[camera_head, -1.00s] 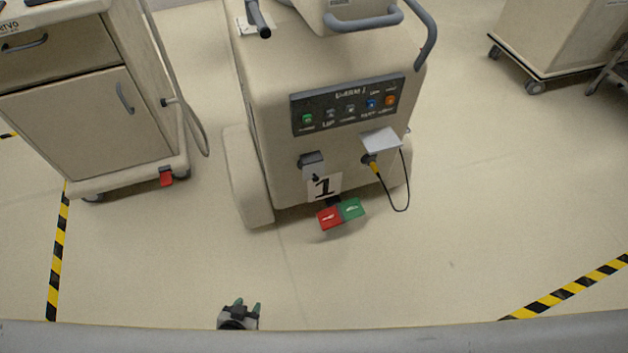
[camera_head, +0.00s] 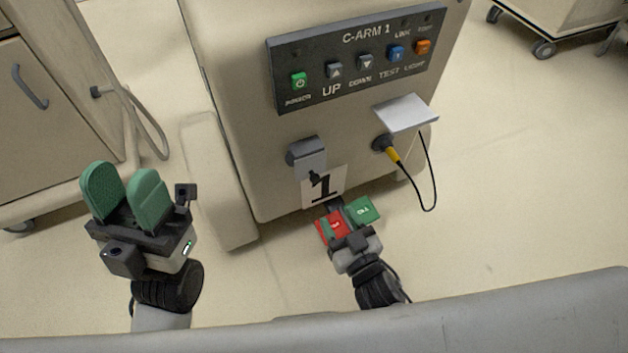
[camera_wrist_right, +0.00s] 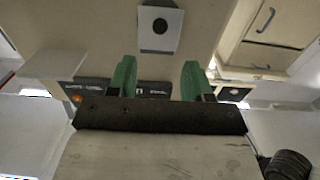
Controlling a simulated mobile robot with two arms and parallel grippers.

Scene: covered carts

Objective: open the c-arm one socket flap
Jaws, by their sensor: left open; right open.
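My left gripper (camera_head: 124,184) is open, empty, left of the cart. My right gripper (camera_head: 342,212) is low before the cart, overlapping the pedals in view; its green fingers stand apart and empty in the wrist view (camera_wrist_right: 157,78).
A control panel (camera_head: 357,60) with several buttons is above the socket. Red (camera_head: 331,226) and green (camera_head: 362,210) pedals are at the cart's foot. Another cart (camera_head: 50,110) stands at the left.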

